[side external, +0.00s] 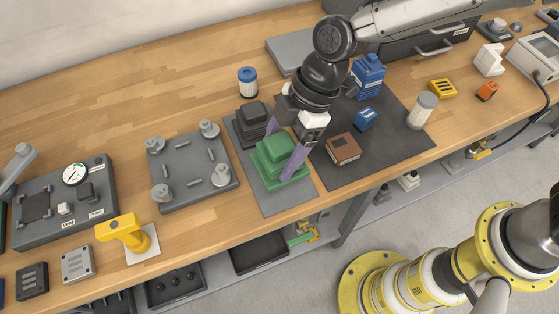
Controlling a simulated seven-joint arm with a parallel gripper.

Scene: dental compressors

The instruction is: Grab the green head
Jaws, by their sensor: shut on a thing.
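The green head (275,158) is a stepped, finned green block on a grey mat (284,202) near the front of the wooden bench. My gripper (284,153) comes down over it from above, with one purple finger on its front right side and the other at its back left. It is shut on the green head. The head looks upright and at or very near the mat; I cannot tell if it is lifted. Part of its right side is hidden by the finger.
A dark finned block (253,122) stands close behind the head. A grey plate with posts (192,170) lies to the left. The bench's front edge is close.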

